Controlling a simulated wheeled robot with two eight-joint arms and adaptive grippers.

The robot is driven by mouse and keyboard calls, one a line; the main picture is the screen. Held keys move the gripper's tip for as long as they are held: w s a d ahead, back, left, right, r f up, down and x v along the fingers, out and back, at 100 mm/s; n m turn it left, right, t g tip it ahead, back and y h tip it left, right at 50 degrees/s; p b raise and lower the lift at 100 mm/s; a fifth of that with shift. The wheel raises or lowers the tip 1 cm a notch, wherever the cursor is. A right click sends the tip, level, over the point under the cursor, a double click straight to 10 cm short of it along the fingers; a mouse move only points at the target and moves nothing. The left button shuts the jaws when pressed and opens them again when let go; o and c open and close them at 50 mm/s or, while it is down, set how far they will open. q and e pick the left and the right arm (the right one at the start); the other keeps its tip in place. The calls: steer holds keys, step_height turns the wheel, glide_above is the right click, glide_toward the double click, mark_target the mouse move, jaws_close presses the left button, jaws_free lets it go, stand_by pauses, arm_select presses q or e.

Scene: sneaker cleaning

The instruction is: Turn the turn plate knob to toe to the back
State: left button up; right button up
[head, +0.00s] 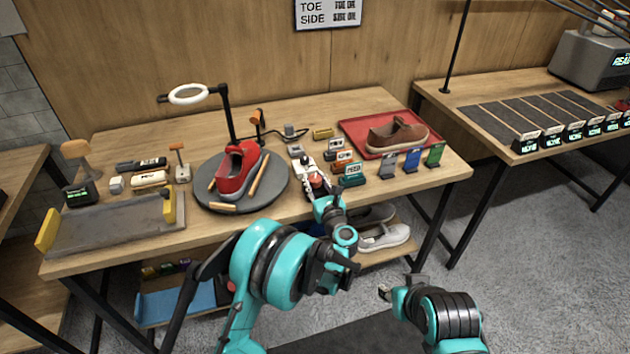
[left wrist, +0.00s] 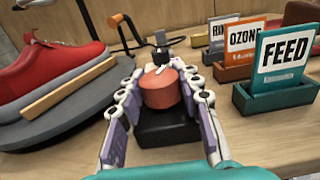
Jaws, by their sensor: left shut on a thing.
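The red sneaker (head: 238,172) stands on the round dark turn plate (head: 275,193), with tan blocks around it. The red turn plate knob (left wrist: 160,88) sits on a black base (left wrist: 168,130) at the plate's front right. My left gripper (head: 316,182) is at this knob; its fingers (left wrist: 160,95) lie on both sides of it and are shut on it. My right gripper (head: 385,292) hangs low in front of the table, away from everything; its fingers are too small to read.
A ring lamp (head: 190,94) stands behind the plate. Card holders, including the FEED one (left wrist: 284,52), stand right of the knob. A red tray (head: 352,128) with a brown shoe (head: 398,136) lies at the back right. A grey mat (head: 120,222) lies at the left.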

mark_target(320, 183)
arm_select(q)
steer(key=n+g+y, duration=0.2)
steer(key=y, duration=0.1)
steer(key=n+g+y, duration=0.2)
steer(key=n+y, duration=0.1)
steer(key=shift+y, duration=0.6)
steer(key=o, duration=1.2)
steer(key=v, duration=0.7)
steer(key=shift+s+d+r, duration=0.1)
steer(key=shift+s+d, duration=0.05)
steer(key=shift+d, duration=0.05)
